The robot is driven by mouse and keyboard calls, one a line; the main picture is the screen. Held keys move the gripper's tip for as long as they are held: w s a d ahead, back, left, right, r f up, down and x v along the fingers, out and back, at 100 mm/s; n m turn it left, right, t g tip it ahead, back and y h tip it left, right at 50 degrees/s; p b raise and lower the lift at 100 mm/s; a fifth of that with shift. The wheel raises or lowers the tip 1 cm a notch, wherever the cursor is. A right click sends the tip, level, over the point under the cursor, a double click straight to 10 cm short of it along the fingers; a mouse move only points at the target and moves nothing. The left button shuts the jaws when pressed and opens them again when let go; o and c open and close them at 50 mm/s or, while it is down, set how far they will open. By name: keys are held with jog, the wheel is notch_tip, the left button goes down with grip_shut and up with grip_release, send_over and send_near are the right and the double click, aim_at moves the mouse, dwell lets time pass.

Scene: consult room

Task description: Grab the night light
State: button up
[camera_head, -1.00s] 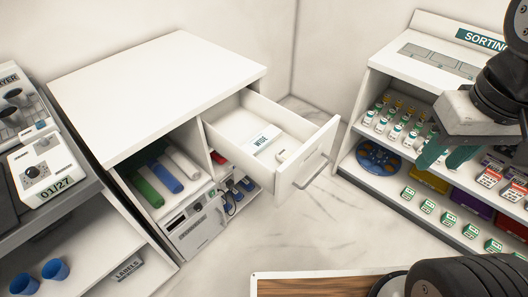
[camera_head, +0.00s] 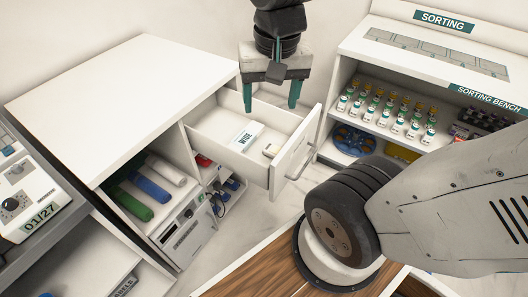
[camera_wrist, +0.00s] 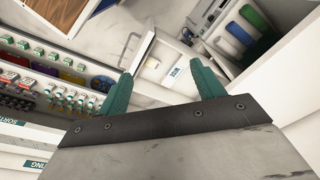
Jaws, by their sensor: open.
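A small whitish block (camera_head: 271,150), which may be the night light, lies in the open drawer (camera_head: 297,152) near the drawer front. A white card marked WIDE (camera_head: 245,137) is beside it, further in. In the wrist view the small block (camera_wrist: 153,62) shows faintly between the finger directions. My gripper (camera_head: 271,98) has two teal fingers spread apart, pointing down, with nothing between them. It is above the back part of the drawer, apart from the block. The open fingers also show in the wrist view (camera_wrist: 160,76).
The drawer sticks out of a white cabinet (camera_head: 120,95) with green, blue and white rolls on a shelf below. A sorting bench (camera_head: 440,55) with rows of vials stands at the right. The drawer walls and front surround the block.

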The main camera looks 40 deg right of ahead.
jog(key=w+d+f+m, duration=0.4)
jog(key=w+f+m, duration=0.4)
jog(key=m, duration=0.1)
jog(key=m+g, duration=0.1)
jog(key=m, duration=1.6)
send_over(271, 148)
jog(key=f, duration=1.9)
jog(key=shift+s+f, duration=0.2)
jog(key=shift+f, duration=0.1)
jog(key=shift+m, duration=0.3)
jog(key=f, duration=0.7)
jog(key=shift+w, duration=0.2)
jog(key=shift+f, duration=0.45)
jog(key=c, duration=1.1)
